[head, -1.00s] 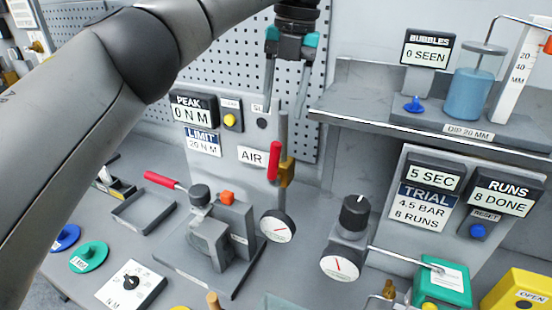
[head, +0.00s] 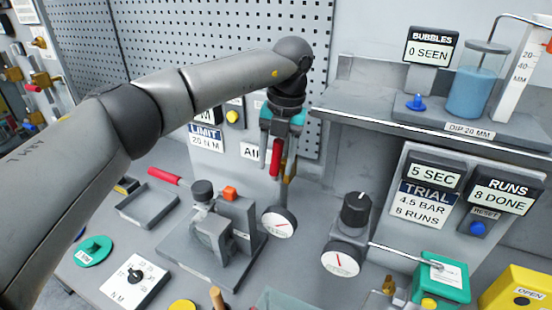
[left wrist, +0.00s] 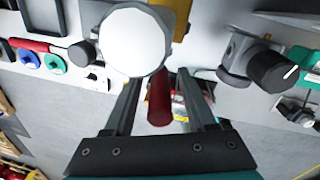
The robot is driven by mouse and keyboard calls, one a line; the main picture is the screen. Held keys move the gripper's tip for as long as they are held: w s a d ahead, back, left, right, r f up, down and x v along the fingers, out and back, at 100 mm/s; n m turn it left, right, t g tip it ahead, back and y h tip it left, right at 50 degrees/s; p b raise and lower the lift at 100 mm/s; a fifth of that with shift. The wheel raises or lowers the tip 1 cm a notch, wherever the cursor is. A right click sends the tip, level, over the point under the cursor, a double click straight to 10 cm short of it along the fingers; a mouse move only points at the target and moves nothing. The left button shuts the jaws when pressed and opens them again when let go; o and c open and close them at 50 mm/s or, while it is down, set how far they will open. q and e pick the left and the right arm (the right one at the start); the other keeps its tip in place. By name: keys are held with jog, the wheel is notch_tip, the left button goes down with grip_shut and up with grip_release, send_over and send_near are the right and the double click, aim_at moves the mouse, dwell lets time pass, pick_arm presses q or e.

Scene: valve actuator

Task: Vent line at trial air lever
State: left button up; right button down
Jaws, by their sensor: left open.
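The red handle of the air lever (head: 276,158) stands upright beside the AIR label (head: 250,153), which is partly covered by my gripper. My left gripper (head: 279,176) is open, pointing down, with its fingers on either side of the handle. In the left wrist view the red handle (left wrist: 160,101) lies between the two open fingers (left wrist: 160,92); I cannot tell whether they touch it. A round gauge (head: 279,222) sits just below the lever, with a red needle. A white disc (left wrist: 132,42) blocks part of the wrist view. My right gripper is not in view.
A grey clamp fixture (head: 215,240) with a red-handled bar stands left of the gauge. A black knob (head: 356,209) with a second gauge (head: 341,259) stands to the right. A shelf (head: 400,125) juts out at the upper right. A pegboard (head: 215,50) is behind.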

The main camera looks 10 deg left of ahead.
pick_arm(q)
grip_shut()
dwell(0.3)
dwell(1.1)
